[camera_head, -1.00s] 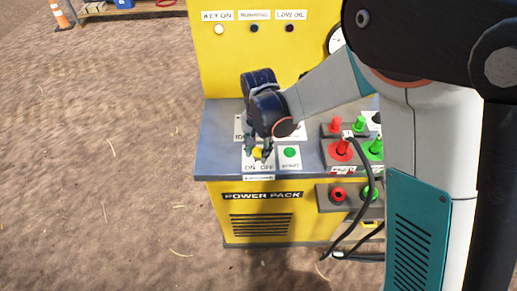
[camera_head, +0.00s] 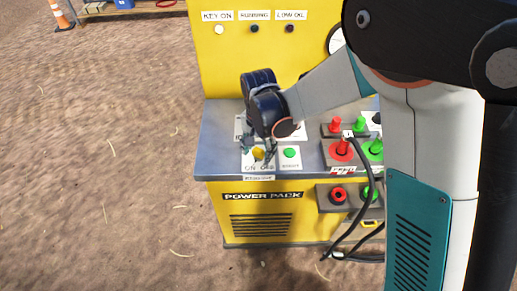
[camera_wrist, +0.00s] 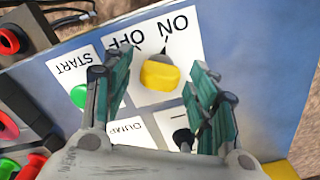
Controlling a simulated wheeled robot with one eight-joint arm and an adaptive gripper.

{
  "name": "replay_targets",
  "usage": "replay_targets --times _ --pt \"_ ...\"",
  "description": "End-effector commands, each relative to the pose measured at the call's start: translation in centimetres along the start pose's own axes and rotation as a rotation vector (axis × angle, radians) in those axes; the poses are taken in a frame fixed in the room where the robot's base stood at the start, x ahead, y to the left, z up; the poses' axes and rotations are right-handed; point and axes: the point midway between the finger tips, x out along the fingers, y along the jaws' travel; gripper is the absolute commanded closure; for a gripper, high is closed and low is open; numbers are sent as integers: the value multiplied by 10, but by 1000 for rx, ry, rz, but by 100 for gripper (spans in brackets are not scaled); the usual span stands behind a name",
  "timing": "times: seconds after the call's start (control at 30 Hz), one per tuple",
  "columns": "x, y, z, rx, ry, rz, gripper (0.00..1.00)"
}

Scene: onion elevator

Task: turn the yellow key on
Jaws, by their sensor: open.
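The yellow key (camera_wrist: 159,73) sits on a white plate (camera_wrist: 178,62) marked ON and OFF on the yellow machine's grey deck. Its dark pointer lies on the side of the ON and OFF labels, nearer ON in the wrist view. My gripper (camera_wrist: 161,62) is open, with one teal-padded finger on each side of the key and a gap to each. In the head view, my gripper (camera_head: 259,149) points down at the yellow key (camera_head: 258,154), partly covering it. The KEY ON lamp (camera_head: 219,29) on the upright panel looks pale white, while the other two lamps are dark.
A green START button (camera_head: 289,153) is beside the key plate. Red and green connectors (camera_head: 341,150) with a black cable (camera_head: 366,190) stand to the right. In the wrist view, a dark knob (camera_wrist: 184,137) is close to one finger. Open dirt ground lies left of the machine.

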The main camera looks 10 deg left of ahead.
Motion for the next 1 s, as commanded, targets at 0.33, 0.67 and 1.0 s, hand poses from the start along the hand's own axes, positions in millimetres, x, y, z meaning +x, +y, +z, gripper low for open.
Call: replay_targets --times 0.33,0.67,1.0 --pt "-38 0 0 0 0 0 47" --pt "-100 0 0 0 0 0 47" --pt "-120 0 0 0 0 0 47"
